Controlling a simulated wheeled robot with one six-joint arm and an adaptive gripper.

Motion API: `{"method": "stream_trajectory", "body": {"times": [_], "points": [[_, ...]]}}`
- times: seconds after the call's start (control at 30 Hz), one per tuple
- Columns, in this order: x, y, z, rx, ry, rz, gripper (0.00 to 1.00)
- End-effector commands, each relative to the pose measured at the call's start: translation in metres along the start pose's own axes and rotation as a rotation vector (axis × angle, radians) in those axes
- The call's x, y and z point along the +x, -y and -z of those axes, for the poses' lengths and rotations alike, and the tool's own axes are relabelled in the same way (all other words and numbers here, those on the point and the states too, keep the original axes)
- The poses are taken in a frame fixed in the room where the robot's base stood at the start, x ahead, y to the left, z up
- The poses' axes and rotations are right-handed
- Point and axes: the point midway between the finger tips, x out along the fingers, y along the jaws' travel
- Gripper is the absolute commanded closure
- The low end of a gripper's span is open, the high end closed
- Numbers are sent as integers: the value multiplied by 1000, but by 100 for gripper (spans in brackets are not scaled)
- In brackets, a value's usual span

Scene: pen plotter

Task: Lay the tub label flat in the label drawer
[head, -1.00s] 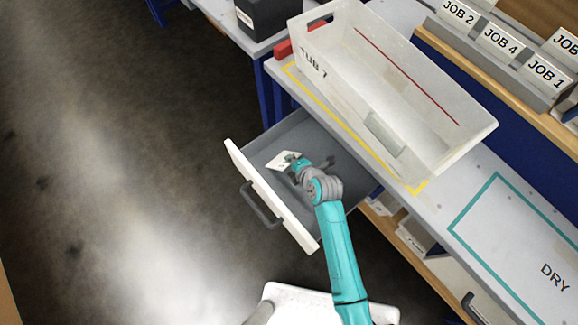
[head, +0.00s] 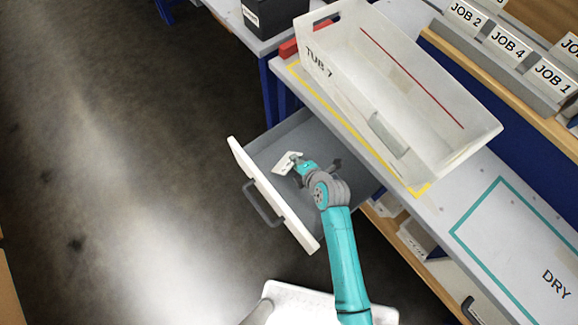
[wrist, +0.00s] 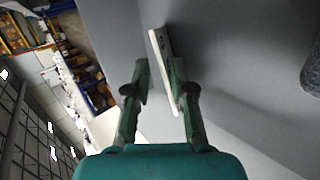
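The tub label (head: 284,165) is a small white card with dark print, inside the open label drawer (head: 262,153), towards its front left. My gripper (head: 297,161) reaches down into the drawer at the label's right edge. In the wrist view my gripper (wrist: 160,85) has its two fingers apart. The label (wrist: 159,50) shows nearly edge-on, against or very near the right finger, with a clear gap to the left finger. I cannot tell whether the label lies fully flat on the drawer floor; part of it is hidden by the finger.
The drawer's white front with a dark handle (head: 262,204) stands pulled out. A translucent TUB 7 bin (head: 330,62) sits on the bench above, within a yellow outline. A teal DRY outline (head: 480,208) is on the right.

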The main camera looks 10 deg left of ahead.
Motion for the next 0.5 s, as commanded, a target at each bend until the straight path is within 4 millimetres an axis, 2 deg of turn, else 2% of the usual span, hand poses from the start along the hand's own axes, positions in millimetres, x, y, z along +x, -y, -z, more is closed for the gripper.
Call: {"method": "stream_trajectory", "body": {"times": [0.5], "points": [[-52, 0, 0, 0, 1, 0, 77]]}}
